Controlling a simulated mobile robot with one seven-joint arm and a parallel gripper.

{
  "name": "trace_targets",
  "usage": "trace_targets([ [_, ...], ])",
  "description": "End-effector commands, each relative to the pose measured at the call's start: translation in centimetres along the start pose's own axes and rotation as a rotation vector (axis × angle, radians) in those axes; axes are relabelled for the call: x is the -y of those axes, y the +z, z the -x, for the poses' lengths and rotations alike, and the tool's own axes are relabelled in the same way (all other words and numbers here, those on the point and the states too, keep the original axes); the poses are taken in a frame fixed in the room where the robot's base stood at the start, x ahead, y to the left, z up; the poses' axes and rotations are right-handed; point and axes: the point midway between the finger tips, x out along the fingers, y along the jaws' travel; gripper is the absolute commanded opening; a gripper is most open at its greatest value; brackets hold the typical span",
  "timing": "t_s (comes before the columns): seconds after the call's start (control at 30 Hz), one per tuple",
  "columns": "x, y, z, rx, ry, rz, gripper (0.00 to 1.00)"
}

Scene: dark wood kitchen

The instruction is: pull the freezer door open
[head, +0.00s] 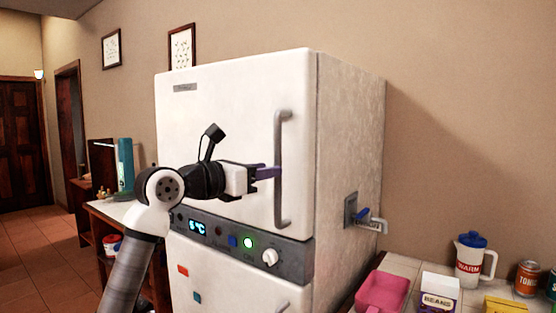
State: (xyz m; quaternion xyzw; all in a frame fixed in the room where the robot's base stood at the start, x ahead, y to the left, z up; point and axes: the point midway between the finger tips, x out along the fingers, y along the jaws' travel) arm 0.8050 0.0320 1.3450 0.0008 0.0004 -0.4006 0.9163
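A white two-door refrigerator unit stands in the middle of the head view. Its upper door (215,115) looks closed, flush with the body. A grey vertical bar handle (283,210) runs along that door's right side. The lower door (225,285) is partly in view and looks closed. Which door is the freezer's is not marked legibly. My gripper (270,172) is in front of the upper door, its purple fingers pointing right with the tips at the handle's middle. Whether they touch or enclose the bar, and how far apart they are, I cannot tell.
A control panel (240,243) with a knob and lit display sits between the doors. A grey-blue lever (366,218) sticks out from the right side. A counter at right holds a pink tub (381,291), a pitcher (472,262) and cans. A cabinet (95,225) stands left.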

Motion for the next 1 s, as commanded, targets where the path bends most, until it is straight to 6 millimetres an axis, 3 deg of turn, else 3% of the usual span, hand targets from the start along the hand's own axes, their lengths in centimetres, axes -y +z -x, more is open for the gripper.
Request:
trace_targets([
  [0.1,0.1,0.2,-2.2,-0.001,-0.003,0.002,0.35],
  [0.23,0.0,0.2,-3.6,0.001,-0.001,0.003,0.35],
  [0.63,0.0,0.0,-4.4,0.001,0.000,0.001,0.35],
  [0.9,0.0,0.0,-4.4,0.001,0.000,0.001,0.02],
  [1.0,0.0,0.0,-4.4,0.001,0.000,0.001,0.00],
])
